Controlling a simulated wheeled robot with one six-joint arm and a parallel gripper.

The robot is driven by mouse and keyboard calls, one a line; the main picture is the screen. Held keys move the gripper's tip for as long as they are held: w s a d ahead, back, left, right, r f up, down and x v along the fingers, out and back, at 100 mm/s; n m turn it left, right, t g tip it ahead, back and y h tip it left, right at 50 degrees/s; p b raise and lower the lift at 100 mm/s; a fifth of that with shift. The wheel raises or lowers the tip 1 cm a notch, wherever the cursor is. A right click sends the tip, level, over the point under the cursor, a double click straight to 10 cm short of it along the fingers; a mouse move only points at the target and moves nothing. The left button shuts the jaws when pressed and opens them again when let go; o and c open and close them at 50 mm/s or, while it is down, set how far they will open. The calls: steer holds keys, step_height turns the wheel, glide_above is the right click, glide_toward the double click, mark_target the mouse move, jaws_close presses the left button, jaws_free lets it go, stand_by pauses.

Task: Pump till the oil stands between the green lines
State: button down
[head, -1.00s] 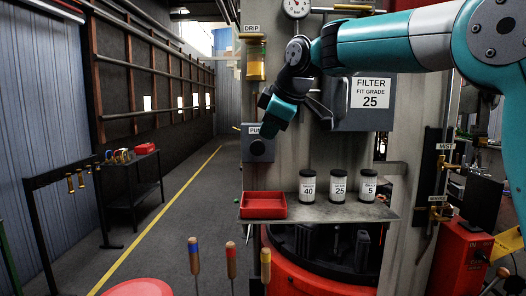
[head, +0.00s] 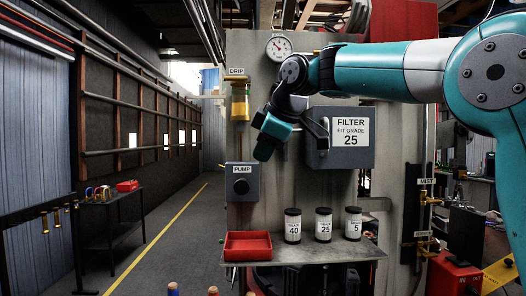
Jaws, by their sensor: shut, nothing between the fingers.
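The pump (head: 241,182) is a grey box with a round dark button, labelled PUMP, on the grey machine panel. The drip glass (head: 239,103), labelled DRIP, is a clear cylinder with brass ends above it, with amber oil inside. Its green lines and exact oil level are too small to read. My gripper (head: 262,153) points down, above and right of the pump box, and appears apart from the button. Its fingers look dark and are shut with nothing in them.
A grey filter box (head: 350,155) marked 25 stands right of my gripper. Below, a shelf (head: 335,252) bears a red tray (head: 247,246) and three dark canisters (head: 323,226). A round gauge (head: 279,46) is above.

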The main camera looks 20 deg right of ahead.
mark_target(245, 181)
steer(key=s+b, duration=0.1)
steer(key=s+a+b, duration=0.1)
steer(key=b, duration=0.1)
steer(key=shift+s+a+r+b, duration=0.1)
steer(key=shift+s+a+b, duration=0.05)
steer(key=shift+s+b, duration=0.15)
stand_by(0.3)
steer(key=w+f+p, duration=0.1)
steer(key=w+f, duration=0.1)
steer(key=w, duration=0.1)
steer(key=w+f+p, duration=0.1)
steer(key=w+f, duration=0.1)
steer(key=f, duration=0.1)
steer(key=w+a+f+p, duration=0.1)
steer(key=w+f, duration=0.1)
steer(key=w, duration=0.1)
steer(key=shift+w+f, duration=0.35)
steer(key=shift+f, duration=0.05)
steer(key=shift+w+f+p, duration=0.15)
steer(key=shift+w+p, duration=0.15)
steer(key=shift+w, duration=0.05)
steer(key=shift+d, duration=0.1)
